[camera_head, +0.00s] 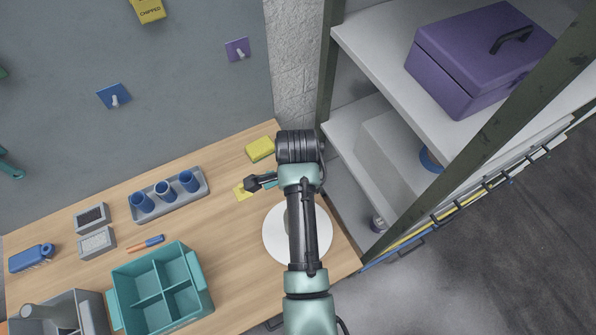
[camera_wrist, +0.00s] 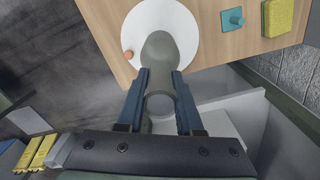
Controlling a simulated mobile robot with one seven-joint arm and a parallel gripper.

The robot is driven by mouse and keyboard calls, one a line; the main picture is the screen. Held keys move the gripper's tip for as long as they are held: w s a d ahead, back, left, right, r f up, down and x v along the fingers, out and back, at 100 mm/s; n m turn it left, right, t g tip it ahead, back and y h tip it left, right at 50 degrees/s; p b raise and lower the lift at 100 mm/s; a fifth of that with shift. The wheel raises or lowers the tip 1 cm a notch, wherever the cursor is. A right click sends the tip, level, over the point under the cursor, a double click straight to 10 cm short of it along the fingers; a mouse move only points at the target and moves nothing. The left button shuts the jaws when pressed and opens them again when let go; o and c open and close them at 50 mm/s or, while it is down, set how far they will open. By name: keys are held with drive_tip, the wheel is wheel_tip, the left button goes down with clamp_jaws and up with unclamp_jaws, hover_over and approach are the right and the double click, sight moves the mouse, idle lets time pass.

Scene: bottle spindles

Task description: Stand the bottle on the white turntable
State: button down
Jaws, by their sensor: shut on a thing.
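My gripper (camera_wrist: 160,78) is shut on a grey-olive bottle (camera_wrist: 160,52), with one blue finger on each side of it. In the wrist view the bottle's far end overlaps the white turntable (camera_wrist: 182,28). I cannot tell whether it touches the turntable or how upright it is. An orange knob (camera_wrist: 128,55) shows near the turntable's rim. In the head view the turntable (camera_head: 318,238) lies near the table's right end, partly covered by my arm. My arm hides most of the gripper and bottle there.
A yellow sponge (camera_head: 260,149) lies behind the turntable. A rack with blue cups (camera_head: 205,190) and a teal divided crate (camera_head: 112,300) stand to the left. A shelf unit (camera_head: 345,120) with a purple box (camera_head: 455,75) rises close on the right. Bare table shows left of the turntable.

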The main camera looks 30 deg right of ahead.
drive_tip(key=shift+f, duration=1.55)
drive_tip(key=c, duration=0.6)
unclamp_jaws()
drive_tip(key=shift+o, duration=0.2)
wheel_tip(320, 180, up, 11)
drive_tip(key=shift+r, duration=0.15)
drive_tip(key=shift+r+p, duration=0.5)
drive_tip(key=shift+p, duration=0.25)
